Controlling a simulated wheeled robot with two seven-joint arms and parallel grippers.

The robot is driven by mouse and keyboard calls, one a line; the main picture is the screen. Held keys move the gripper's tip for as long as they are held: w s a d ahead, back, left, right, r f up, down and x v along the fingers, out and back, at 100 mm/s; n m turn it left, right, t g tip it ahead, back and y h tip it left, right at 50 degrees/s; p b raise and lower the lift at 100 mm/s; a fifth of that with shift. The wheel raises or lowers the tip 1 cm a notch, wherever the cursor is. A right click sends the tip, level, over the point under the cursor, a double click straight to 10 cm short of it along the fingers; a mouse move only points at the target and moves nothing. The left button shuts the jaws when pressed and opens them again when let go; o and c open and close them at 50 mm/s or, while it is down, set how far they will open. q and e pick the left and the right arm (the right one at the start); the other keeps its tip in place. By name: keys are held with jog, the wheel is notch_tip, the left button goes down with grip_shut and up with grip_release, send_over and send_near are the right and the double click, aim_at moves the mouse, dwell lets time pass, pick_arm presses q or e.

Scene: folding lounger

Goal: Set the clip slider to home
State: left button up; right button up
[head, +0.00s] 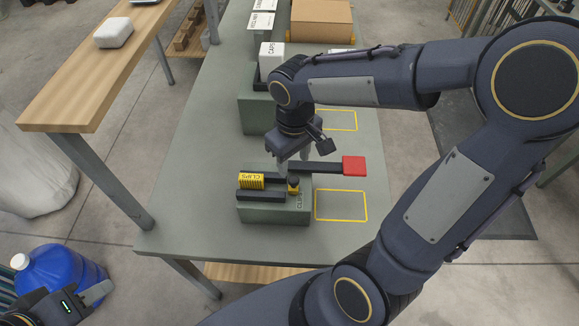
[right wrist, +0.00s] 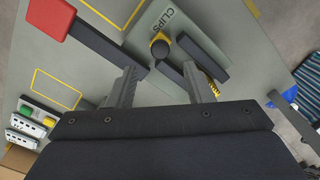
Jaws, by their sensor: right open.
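The clip station is a grey-green block (head: 275,213) marked CLIPS on the table. It carries dark rails, a yellow ribbed CLIPS piece (head: 251,181) at its left and a round black knob with a yellow collar (head: 293,185) at its right; the knob also shows in the right wrist view (right wrist: 160,46). A black bar (head: 318,167) with a red end block (head: 354,166) sticks out to the right. My right gripper (head: 293,163) is open over the station's far side, its fingers apart (right wrist: 160,86) near the bar's inner end. My left gripper (head: 88,296) is at the lower left, jaws unclear.
Yellow outlines (head: 341,205) mark empty table beside the station. Behind it stands another grey-green block (head: 256,113) with a white CAPS box (head: 270,58), then a cardboard box (head: 321,20). A wooden bench (head: 90,85) and blue water bottle (head: 62,277) are at left.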

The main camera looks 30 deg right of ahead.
aim_at(294, 179)
notch_tip(294, 179, down, 6)
jog(key=shift+s+f, duration=0.1)
jog(key=shift+f, duration=0.1)
jog(key=shift+c, duration=0.2)
grip_shut()
